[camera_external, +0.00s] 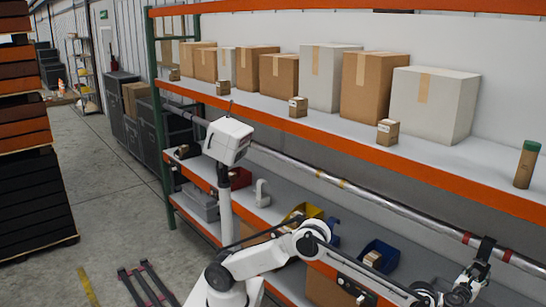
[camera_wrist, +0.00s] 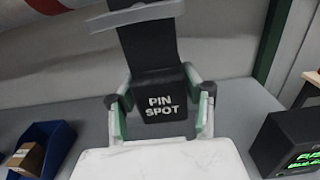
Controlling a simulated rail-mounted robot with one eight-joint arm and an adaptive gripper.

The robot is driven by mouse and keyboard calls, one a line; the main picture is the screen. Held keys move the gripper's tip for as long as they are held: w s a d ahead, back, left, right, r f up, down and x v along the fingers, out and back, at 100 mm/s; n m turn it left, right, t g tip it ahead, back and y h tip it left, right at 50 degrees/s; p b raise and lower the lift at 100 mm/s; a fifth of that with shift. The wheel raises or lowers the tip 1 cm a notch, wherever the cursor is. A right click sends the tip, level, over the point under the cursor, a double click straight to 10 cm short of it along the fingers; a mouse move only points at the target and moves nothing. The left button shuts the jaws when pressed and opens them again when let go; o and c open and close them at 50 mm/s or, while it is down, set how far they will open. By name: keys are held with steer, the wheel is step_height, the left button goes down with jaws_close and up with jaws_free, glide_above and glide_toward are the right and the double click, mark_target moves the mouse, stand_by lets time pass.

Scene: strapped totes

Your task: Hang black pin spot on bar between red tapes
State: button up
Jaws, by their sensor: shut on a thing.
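The black pin spot (camera_wrist: 165,105) fills the middle of the wrist view, its white label upright. My gripper (camera_wrist: 160,117) is shut on it, one finger at each side. In the external view my gripper (camera_external: 477,271) is at the lower right, just below the bar (camera_external: 400,205). The pin spot's black upper part (camera_external: 486,248) overlaps the bar between two red tapes (camera_external: 466,238) (camera_external: 507,255). Whether its hook bears on the bar cannot be told. Part of a red tape (camera_wrist: 65,8) shows at the wrist view's top left.
A shelf (camera_external: 330,130) with several boxes runs above the bar. Below it, a lower shelf carries a blue bin (camera_external: 380,256) and a yellow bin (camera_external: 305,211). In the wrist view, a blue bin (camera_wrist: 55,135) stands left and a black box with green lettering (camera_wrist: 290,145) right.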

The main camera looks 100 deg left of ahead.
steer(key=o, duration=1.4)
steer(key=shift+c, duration=0.2)
